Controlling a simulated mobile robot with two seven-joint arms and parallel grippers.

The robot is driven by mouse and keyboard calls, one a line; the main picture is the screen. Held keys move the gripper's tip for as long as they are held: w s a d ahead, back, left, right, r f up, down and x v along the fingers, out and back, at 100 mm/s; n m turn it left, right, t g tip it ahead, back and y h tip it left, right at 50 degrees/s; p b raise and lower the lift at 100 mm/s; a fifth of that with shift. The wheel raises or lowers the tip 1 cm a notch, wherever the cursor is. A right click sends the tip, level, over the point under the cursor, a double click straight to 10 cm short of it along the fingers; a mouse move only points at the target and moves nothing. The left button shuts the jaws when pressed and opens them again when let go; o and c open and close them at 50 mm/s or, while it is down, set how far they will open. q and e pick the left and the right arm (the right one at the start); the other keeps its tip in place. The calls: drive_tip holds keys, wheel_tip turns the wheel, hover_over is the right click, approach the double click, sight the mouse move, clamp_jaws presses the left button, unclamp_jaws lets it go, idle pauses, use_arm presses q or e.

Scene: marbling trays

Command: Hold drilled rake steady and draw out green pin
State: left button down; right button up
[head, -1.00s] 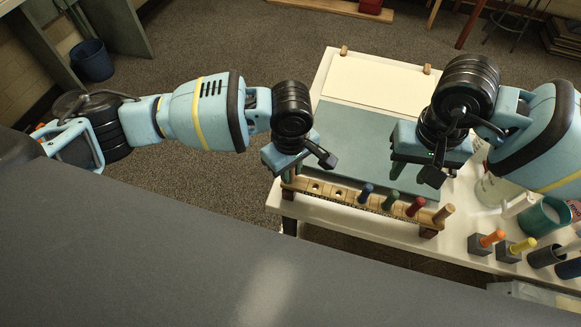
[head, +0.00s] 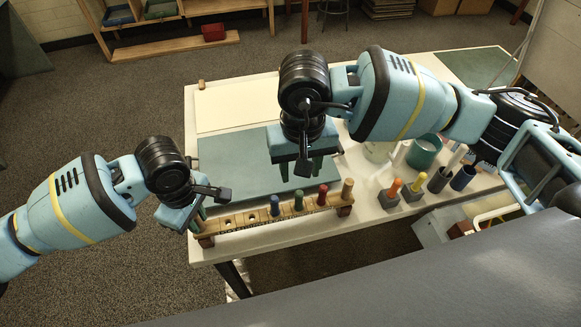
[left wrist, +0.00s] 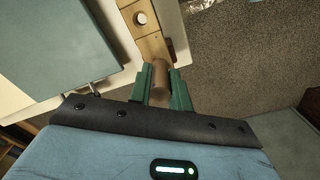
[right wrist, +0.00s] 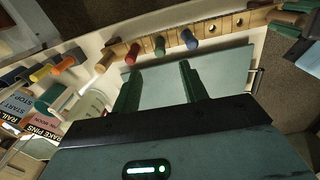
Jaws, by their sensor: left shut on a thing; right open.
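The drilled rake (head: 240,220) is a wooden bar along the table's front edge, with open holes towards its left end. The green pin (head: 298,199) stands upright in it, between the blue pin (head: 275,205) and the red pin (head: 322,195). My left gripper (head: 197,217) is shut on the rake's wooden end peg (left wrist: 160,80) at the left end. My right gripper (head: 303,170) is open and empty, above and behind the pins. In the right wrist view the green pin (right wrist: 160,45) lies beyond and between the spread fingers (right wrist: 157,85), apart from them.
A plain wooden peg (head: 347,189) stands at the rake's right end. Orange (head: 396,185) and yellow (head: 419,181) pins in grey blocks, dark cups and a teal container (head: 424,152) stand to the right. A teal tray surface (head: 225,165) lies behind the rake.

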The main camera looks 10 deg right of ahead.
sight(299, 193)
drive_tip(key=m, duration=0.5)
wheel_tip(299, 193, down, 12)
drive_tip(key=shift+r, duration=0.1)
idle(0.7)
clamp_jaws()
idle(0.5)
